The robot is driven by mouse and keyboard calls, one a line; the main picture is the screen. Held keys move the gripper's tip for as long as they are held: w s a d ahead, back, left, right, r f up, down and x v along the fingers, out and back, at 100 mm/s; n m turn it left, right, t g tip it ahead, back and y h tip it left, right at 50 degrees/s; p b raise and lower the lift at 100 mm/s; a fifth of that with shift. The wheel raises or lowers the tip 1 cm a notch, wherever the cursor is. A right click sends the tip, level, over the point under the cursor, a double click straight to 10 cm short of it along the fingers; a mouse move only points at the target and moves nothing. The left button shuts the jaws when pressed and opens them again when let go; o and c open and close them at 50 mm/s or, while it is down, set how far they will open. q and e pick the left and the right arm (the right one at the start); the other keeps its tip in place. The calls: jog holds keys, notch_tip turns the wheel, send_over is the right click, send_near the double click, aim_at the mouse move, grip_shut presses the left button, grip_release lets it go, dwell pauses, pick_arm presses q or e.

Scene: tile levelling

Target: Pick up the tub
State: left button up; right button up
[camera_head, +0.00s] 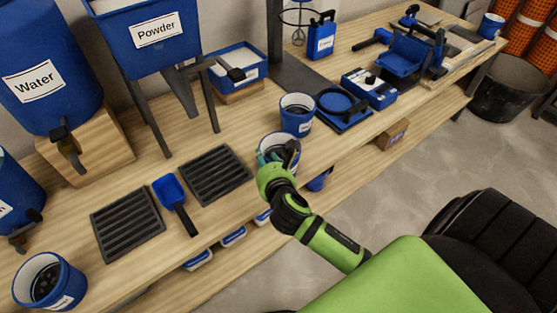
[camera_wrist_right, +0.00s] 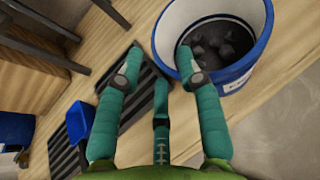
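A blue and white tub (camera_head: 280,139) stands at the front edge of the wooden bench, in the middle of the head view. In the right wrist view the tub (camera_wrist_right: 220,45) fills the upper right, with dark grey lumps inside and a label on its outer wall. My right gripper (camera_head: 273,158) is right at this tub and partly covers it. My left gripper is not in view.
A second tub (camera_head: 297,114) stands just behind. Another tub (camera_head: 48,282) is at the lower left. A blue scoop (camera_head: 172,192) lies between two black grates (camera_head: 127,224) (camera_head: 214,174). The powder hopper (camera_head: 150,35) stands behind. Bins sit on the shelf below.

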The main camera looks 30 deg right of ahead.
jog(key=x, duration=0.3)
jog(key=shift+w+f, duration=0.2)
jog(key=shift+w, duration=0.1)
jog(key=shift+c, duration=0.4)
grip_shut()
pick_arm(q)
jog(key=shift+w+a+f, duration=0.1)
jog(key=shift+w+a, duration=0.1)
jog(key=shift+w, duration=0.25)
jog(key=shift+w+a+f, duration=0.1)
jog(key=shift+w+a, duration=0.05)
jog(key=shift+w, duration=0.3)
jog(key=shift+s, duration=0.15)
pick_arm(e)
jog(key=shift+w+r, duration=0.1)
jog(key=shift+r, duration=0.05)
